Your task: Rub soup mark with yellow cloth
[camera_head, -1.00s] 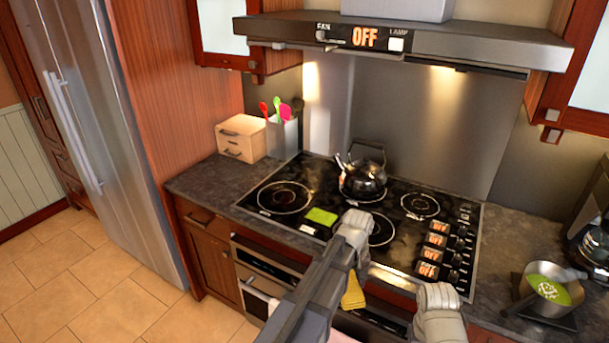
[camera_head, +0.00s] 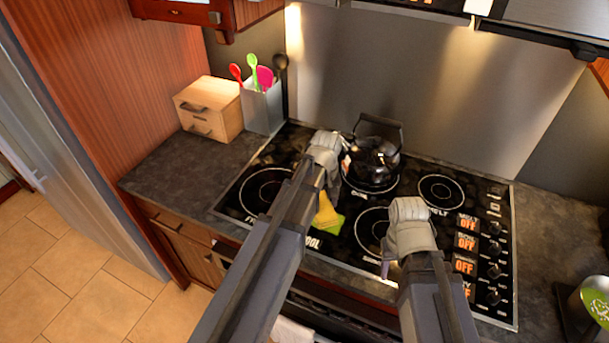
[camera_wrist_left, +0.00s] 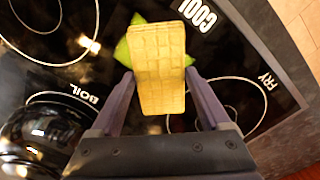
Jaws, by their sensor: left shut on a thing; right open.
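The yellow cloth (camera_head: 326,212) hangs from my left gripper (camera_head: 330,187) over the stovetop, left of centre. In the left wrist view the cloth (camera_wrist_left: 160,65) is a flat patterned slab between the two purple fingers of the left gripper (camera_wrist_left: 159,78), which is shut on it. The green soup mark (camera_head: 335,224) is partly hidden under the cloth. Its green edges also show beside the cloth in the left wrist view (camera_wrist_left: 124,53). I cannot tell whether the cloth touches the glass. My right gripper (camera_head: 386,270) is open and empty above the front right of the stove, its fingers mostly hidden.
A black kettle (camera_head: 372,160) stands on the back burner, close to the left gripper. Control knobs (camera_head: 492,247) line the stove's right side. A wooden box (camera_head: 209,105) and a utensil holder (camera_head: 263,107) stand at the back left. A soup pot (camera_head: 592,305) sits at the right edge.

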